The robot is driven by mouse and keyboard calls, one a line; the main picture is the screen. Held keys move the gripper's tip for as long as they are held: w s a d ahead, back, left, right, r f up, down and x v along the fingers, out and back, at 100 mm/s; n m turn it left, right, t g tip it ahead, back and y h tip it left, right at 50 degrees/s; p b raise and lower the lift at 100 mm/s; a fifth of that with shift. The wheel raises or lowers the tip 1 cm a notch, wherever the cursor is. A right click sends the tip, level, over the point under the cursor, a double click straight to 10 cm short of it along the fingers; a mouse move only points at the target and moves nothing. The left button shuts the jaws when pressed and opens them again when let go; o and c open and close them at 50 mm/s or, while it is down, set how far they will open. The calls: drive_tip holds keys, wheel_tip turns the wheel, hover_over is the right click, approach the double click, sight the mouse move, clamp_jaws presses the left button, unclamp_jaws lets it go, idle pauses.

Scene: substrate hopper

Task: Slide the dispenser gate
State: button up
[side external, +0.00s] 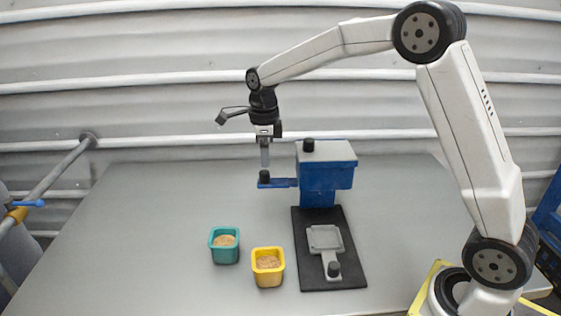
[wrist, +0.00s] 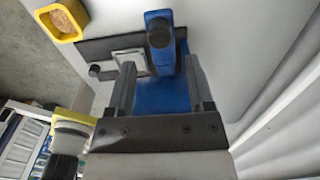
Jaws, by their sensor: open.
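The dispenser is a blue hopper (side external: 325,176) with a grey lid and a black knob on top. Its gate (side external: 283,183) is a blue bar that sticks out to the left, with an upright black knob (side external: 264,176) at its outer end. My gripper (side external: 265,163) points down, just above this gate knob. In the wrist view, my gripper (wrist: 158,65) is open, with the dark gate knob (wrist: 160,34) showing ahead of and between the fingertips. Nothing is held. Whether the fingers overlap the knob in height is hard to tell.
A black base plate (side external: 307,268) in front of the hopper carries a grey square tray (side external: 325,238) with a black-knobbed handle. A teal cup (side external: 224,253) and a yellow cup (side external: 268,278), both with tan grains, stand left of it. The table's left side is clear.

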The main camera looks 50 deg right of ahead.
sight(265, 172)
drive_tip(key=shift+a+f, duration=0.1)
drive_tip(key=shift+f, duration=2.45)
drive_tip(key=c, duration=0.8)
drive_tip(key=shift+w, duration=0.1)
drive_tip(key=shift+s+d, duration=1.15)
drive_tip(key=shift+s, duration=0.05)
drive_tip(key=o, duration=0.8)
